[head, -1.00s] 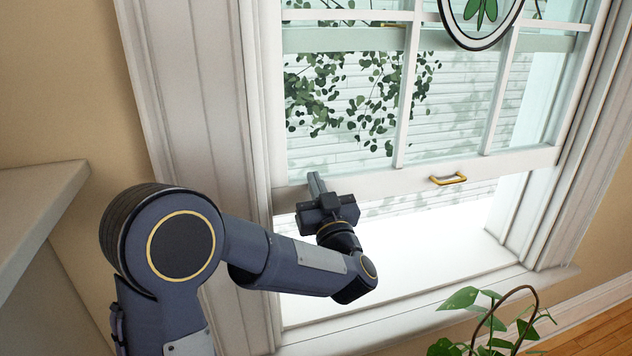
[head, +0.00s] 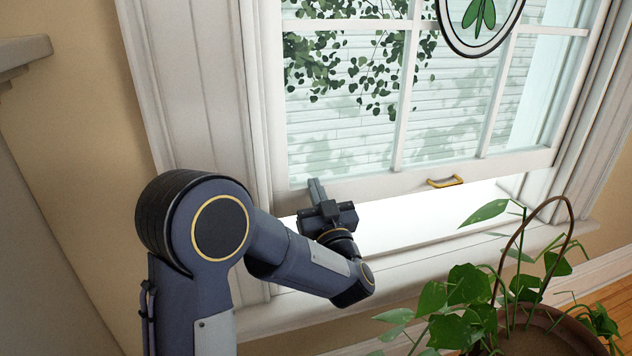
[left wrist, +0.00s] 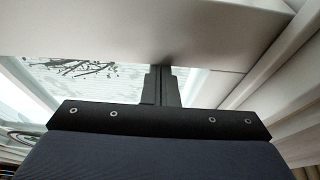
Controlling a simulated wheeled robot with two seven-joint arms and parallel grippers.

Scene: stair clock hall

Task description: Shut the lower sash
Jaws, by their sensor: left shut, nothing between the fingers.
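The lower sash (head: 385,187) of the white window is partly raised, with a bright gap between its bottom rail and the sill (head: 405,258). A brass handle (head: 445,182) sits on the rail, right of centre. My left gripper (head: 315,188) is shut and empty, its fingers upright at the rail near its left end, well left of the handle. In the left wrist view the shut fingers (left wrist: 162,84) reach the edge of the pale rail (left wrist: 120,30); whether they press on it I cannot tell. My right gripper is out of view.
A potted plant (head: 465,300) with a hooped support stands at the lower right before the sill. The window casing (head: 205,90) rises beside my left arm. A pale ledge (head: 22,52) juts in at the far left. A green leaf ornament (head: 480,15) hangs at the glass.

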